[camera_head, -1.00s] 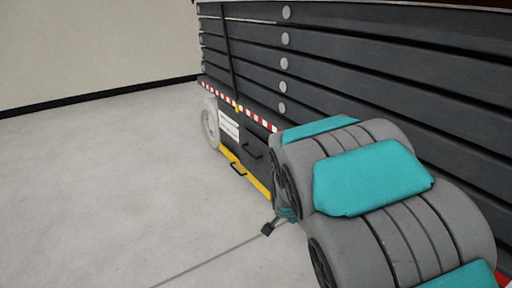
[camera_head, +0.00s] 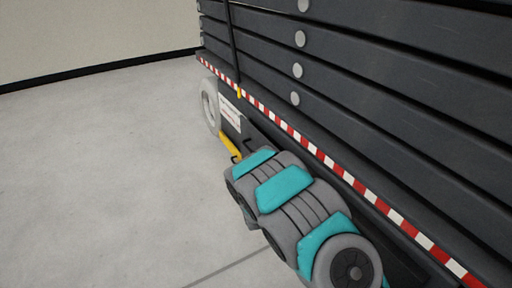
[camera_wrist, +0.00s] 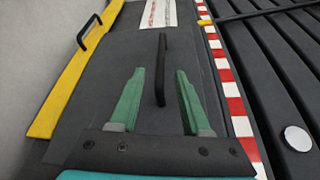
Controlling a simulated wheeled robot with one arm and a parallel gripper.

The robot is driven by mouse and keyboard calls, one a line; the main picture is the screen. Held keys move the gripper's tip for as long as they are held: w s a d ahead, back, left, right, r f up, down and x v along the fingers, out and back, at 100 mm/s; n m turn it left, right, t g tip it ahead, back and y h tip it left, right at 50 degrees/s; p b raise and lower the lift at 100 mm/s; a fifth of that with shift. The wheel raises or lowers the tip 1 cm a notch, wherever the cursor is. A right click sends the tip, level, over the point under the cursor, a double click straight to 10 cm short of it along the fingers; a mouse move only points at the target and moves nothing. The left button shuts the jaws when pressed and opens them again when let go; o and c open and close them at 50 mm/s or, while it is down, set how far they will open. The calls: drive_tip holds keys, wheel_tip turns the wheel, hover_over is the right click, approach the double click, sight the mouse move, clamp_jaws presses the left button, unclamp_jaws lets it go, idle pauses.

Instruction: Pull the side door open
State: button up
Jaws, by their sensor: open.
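The dark side door (camera_wrist: 115,60) is a flat grey panel on the side of the lift, with a black bar handle (camera_wrist: 162,60) standing out from it. In the wrist view, my gripper (camera_wrist: 160,72) is open, with its two green fingers on either side of the handle in the picture. There is a gap between each finger and the handle. I cannot tell how deep the handle lies between the fingers. The door looks flush and closed. In the head view, my arm hides the gripper and most of the door.
A yellow strip (camera_wrist: 68,80) with a second black handle (camera_wrist: 89,32) runs along the door's left side. A red-and-white striped edge (camera_wrist: 228,85) and stacked dark beams (camera_head: 390,110) lie to the right. A pale wheel (camera_head: 209,105) stands beyond. Open grey floor (camera_head: 110,180) is at left.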

drive_tip(key=x, duration=0.7)
drive_tip(key=shift+w+b, duration=0.1)
drive_tip(key=shift+b, duration=0.25)
drive_tip(key=shift+w+a, duration=0.15)
drive_tip(key=shift+w, duration=0.15)
clamp_jaws()
idle(1.1)
